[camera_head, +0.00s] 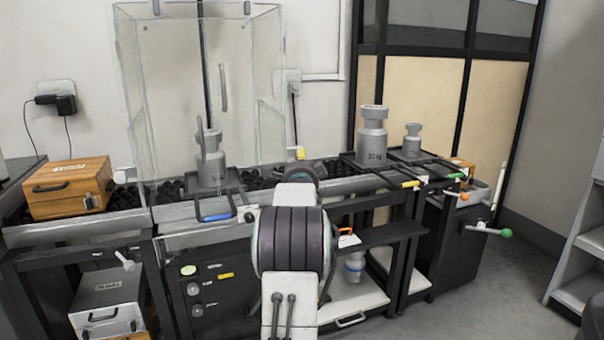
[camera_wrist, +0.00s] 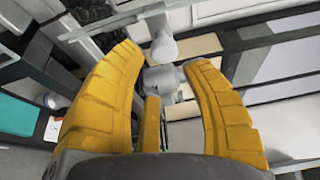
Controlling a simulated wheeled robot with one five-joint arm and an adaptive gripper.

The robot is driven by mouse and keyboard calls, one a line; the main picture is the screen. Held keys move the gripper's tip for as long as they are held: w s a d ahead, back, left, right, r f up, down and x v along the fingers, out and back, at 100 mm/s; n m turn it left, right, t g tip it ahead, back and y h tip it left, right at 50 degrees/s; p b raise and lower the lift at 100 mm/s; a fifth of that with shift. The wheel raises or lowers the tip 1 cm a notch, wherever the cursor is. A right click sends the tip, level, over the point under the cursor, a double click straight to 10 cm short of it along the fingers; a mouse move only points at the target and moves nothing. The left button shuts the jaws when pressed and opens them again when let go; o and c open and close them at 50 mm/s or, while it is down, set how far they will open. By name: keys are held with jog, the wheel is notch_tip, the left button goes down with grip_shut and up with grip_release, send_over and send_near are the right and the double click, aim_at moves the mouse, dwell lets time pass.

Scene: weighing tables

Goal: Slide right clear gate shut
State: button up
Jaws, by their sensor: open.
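A tall clear enclosure (camera_head: 262,70) stands on the weighing table around a grey weight (camera_head: 211,160) on a dark tray. Its right clear pane (camera_head: 272,120) is faint, and I cannot tell how far the right gate stands open. A pale knob (camera_head: 250,213) sits near the enclosure's lower right front. My gripper (camera_wrist: 163,60) is open, its yellow fingers apart with nothing clamped. A pale cylindrical knob (camera_wrist: 165,48) shows between and beyond the fingertips; contact is not visible. In the head view my arm hides most of the gripper; only a yellow bit shows beside the enclosure's right side.
A wooden case (camera_head: 68,188) sits left of the enclosure. A large weight (camera_head: 372,135) and a smaller one (camera_head: 412,140) stand on trays at the right. Coloured-tipped handles, such as the green one (camera_head: 506,233), stick out there. The floor at right (camera_head: 500,290) is clear.

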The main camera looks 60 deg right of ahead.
jog(key=shift+v, duration=2.85)
